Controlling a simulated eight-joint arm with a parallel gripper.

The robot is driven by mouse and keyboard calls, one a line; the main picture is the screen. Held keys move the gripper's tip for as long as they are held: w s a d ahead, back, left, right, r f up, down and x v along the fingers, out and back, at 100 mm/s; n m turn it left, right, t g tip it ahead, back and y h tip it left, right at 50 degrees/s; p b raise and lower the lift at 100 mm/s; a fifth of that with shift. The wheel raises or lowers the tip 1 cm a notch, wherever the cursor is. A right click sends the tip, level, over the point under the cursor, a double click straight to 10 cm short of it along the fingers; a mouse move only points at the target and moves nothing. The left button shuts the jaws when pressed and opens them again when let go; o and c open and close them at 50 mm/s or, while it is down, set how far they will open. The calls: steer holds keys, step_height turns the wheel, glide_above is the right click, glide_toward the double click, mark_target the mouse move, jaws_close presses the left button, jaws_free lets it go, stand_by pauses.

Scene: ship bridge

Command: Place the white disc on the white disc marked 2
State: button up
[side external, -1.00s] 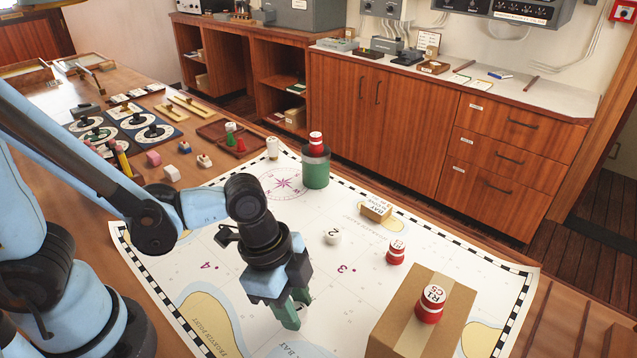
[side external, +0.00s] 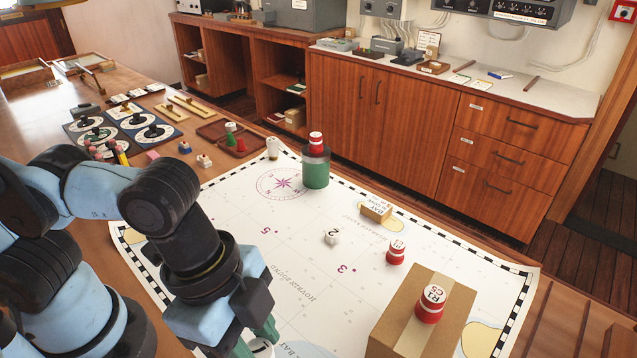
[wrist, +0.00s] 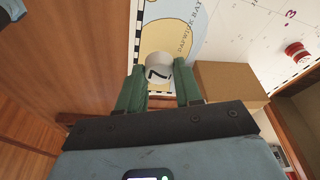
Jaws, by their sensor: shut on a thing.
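The white disc marked 2 (side external: 332,237) lies alone on the chart, right of its middle, near the printed 3. My gripper (side external: 259,338) is low at the near edge of the side view, left of and nearer than that disc. It is shut on another white disc (side external: 262,349), mostly cut off by the frame's bottom edge. In the wrist view this held disc (wrist: 158,68) sits between the green fingers (wrist: 159,88) and bears a dark mark like a 7. The disc marked 2 is not clear in the wrist view.
The chart (side external: 300,208) covers the table. A cardboard box (side external: 395,318) with a red piece (side external: 431,303) on top stands at the right.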

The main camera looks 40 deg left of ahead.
steer(key=shift+d+r, duration=0.1)
steer(key=shift+r, duration=0.05)
steer(key=w+r+n+t+y, duration=0.2)
steer(key=w+n, duration=0.7)
steer(key=w, duration=0.1)
steer(key=n+y, duration=0.2)
steer(key=n, duration=0.7)
glide_above(335, 230)
steer(key=s, duration=0.1)
steer(key=f, duration=0.6)
steer(key=shift+d+f, duration=0.2)
steer(key=shift+f, duration=2.2)
steer(key=shift+f, duration=0.1)
steer(key=o, duration=1)
